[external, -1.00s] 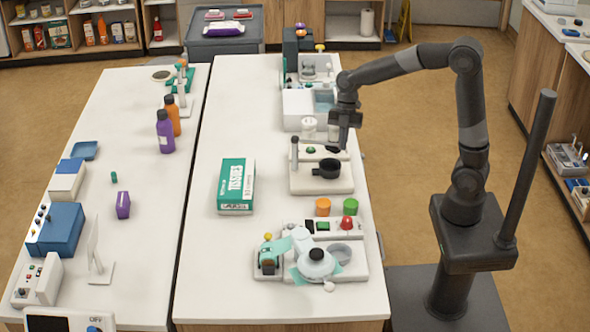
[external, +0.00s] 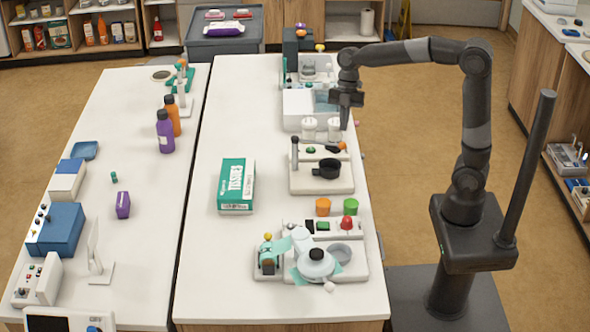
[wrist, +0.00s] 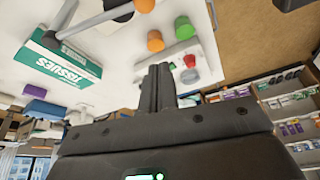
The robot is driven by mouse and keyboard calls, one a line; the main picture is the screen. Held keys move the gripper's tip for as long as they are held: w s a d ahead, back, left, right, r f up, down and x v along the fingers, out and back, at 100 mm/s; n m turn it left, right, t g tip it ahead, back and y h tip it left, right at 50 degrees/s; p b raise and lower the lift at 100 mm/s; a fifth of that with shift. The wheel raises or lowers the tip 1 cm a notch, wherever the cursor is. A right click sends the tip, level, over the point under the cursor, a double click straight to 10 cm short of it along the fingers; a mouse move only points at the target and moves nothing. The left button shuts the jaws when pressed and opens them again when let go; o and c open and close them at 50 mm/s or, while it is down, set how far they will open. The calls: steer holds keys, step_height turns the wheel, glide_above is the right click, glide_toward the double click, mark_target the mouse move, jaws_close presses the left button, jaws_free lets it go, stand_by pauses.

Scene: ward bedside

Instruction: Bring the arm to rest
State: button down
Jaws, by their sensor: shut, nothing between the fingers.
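My gripper (external: 346,115) is at the end of my raised arm, above the right edge of the right-hand white table (external: 215,270). It points down near two white containers and is apart from the table. In the wrist view the fingers of my gripper (wrist: 159,75) are together with nothing between them. My arm bends at the elbow high over the floor and comes down toward the table.
The table's middle is mostly clear.

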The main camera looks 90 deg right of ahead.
steer(key=shift+v, duration=0.85)
steer(key=s+a+f+m+t+h, duration=0.1)
steer(key=s+a+m+t+h, duration=0.1)
steer(key=s+a+m, duration=0.4)
steer(key=s+a+f+m+t+h, duration=0.1)
steer(key=s+a+m, duration=0.5)
steer(key=s, duration=0.6)
steer(key=m+t, duration=0.1)
steer(key=m, duration=0.1)
steer(key=shift+s+f+m+h, duration=0.2)
steer(key=shift+f+m+h, duration=0.05)
steer(key=shift+m+h, duration=0.15)
stand_by(1.7)
